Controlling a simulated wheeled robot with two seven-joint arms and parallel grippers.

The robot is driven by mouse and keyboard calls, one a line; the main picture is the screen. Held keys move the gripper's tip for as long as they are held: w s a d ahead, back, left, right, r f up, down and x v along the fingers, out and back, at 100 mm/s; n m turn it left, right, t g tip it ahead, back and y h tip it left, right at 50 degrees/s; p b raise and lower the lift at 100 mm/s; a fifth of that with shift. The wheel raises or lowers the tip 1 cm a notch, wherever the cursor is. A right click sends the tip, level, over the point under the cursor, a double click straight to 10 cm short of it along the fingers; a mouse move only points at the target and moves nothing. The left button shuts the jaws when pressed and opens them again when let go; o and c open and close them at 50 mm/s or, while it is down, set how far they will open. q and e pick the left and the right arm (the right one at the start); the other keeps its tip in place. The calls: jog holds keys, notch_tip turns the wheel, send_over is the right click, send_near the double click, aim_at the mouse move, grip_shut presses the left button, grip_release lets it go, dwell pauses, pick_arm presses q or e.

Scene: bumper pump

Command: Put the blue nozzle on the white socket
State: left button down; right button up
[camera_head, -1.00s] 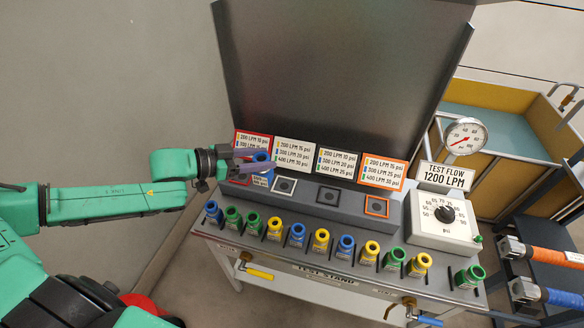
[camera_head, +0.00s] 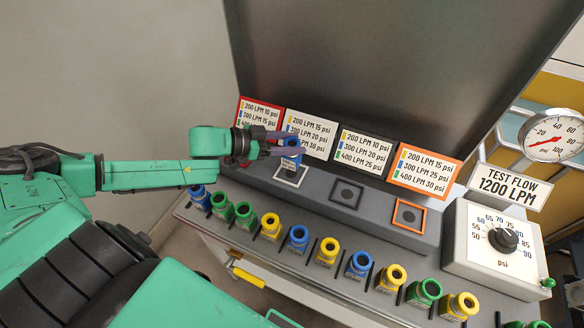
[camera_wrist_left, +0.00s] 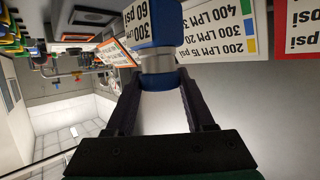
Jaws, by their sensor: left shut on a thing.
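My left gripper (camera_head: 279,146) is shut on a blue nozzle (camera_head: 291,161), which it holds roughly upright at the white-framed socket (camera_head: 291,178) on the grey ledge. The nozzle covers the back part of that socket; I cannot tell whether its base touches it. My right gripper is not in view.
A black-framed socket (camera_head: 346,194) and an orange-framed socket (camera_head: 408,215) sit empty to the right. Signs (camera_head: 362,153) stand behind the ledge. Several yellow, blue and green nozzles (camera_head: 299,238) stand in a front row. A control box (camera_head: 497,240) and gauge (camera_head: 555,138) are at the right.

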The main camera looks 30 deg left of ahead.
pick_arm(q)
jog(key=f, duration=0.3)
jog(key=shift+s+f+b, duration=0.2)
jog(key=shift+f+b, duration=0.1)
jog(key=shift+b, duration=0.1)
jog(key=shift+s, duration=0.1)
jog(key=shift+f, duration=0.1)
jog(key=shift+c, duration=1.3)
grip_release()
jog(key=shift+f, duration=0.1)
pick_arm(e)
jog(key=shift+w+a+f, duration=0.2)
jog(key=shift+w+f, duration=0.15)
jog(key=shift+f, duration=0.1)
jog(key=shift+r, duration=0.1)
